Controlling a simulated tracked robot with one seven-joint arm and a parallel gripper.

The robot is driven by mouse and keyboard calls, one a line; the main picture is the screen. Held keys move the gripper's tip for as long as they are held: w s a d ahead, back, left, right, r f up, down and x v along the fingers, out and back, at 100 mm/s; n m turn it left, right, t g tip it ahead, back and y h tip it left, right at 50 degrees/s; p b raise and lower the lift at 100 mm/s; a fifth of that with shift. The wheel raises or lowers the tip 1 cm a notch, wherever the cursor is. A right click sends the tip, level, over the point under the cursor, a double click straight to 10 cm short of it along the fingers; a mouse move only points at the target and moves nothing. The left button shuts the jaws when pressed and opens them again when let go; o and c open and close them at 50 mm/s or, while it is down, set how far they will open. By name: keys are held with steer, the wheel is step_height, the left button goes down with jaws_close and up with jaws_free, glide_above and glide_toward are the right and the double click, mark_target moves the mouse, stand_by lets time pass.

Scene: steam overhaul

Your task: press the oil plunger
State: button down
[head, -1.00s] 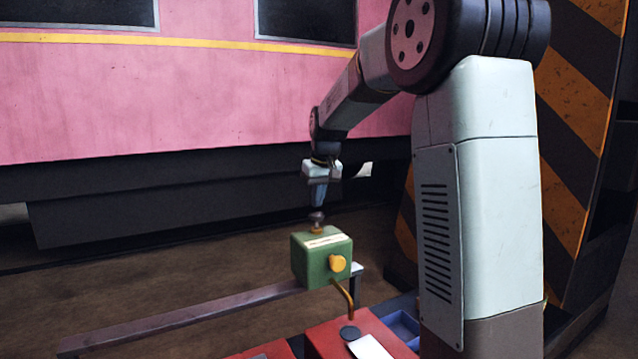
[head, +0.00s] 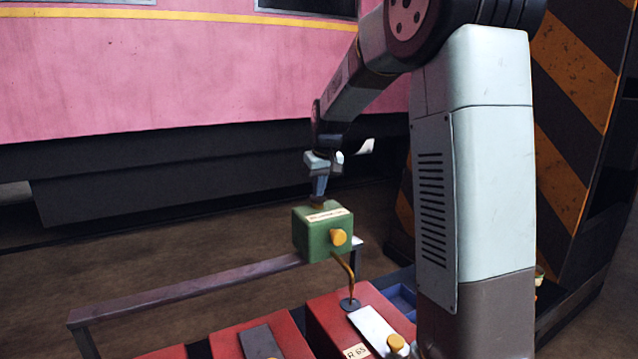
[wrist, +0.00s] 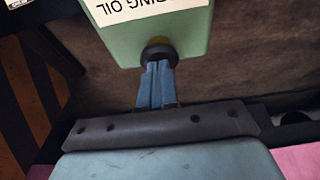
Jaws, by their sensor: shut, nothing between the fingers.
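The green oil box (head: 322,234) stands in the middle of the head view, with a yellow knob (head: 338,237) on its side and a bent brass pipe (head: 347,272) below. Its label, partly cut off in the wrist view, reads "...ING OIL". The dark plunger (head: 318,202) is on top of the box; it also shows in the wrist view (wrist: 158,50). My gripper (head: 319,194) is above the box, pointing down, its blue fingers shut and empty. In the wrist view the fingertips (wrist: 157,66) meet the plunger head, which sits close to the box top.
Red blocks (head: 362,315) lie below the box, one under the pipe's end. A metal rail (head: 190,289) runs to the left. A pink carriage (head: 180,75) fills the back. A striped post (head: 570,140) stands at the right. The brown floor between is clear.

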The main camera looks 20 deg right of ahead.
steer(key=shift+s+f, duration=0.15)
steer(key=shift+f, duration=0.3)
step_height(320, 180, up, 5)
steer(key=shift+f, duration=0.2)
steer(key=v, duration=1)
steer(key=shift+w, duration=0.25)
steer(key=shift+r, duration=0.1)
stand_by(0.5)
step_height(320, 180, up, 2)
steer(key=shift+r, duration=0.25)
steer(key=shift+f, duration=0.15)
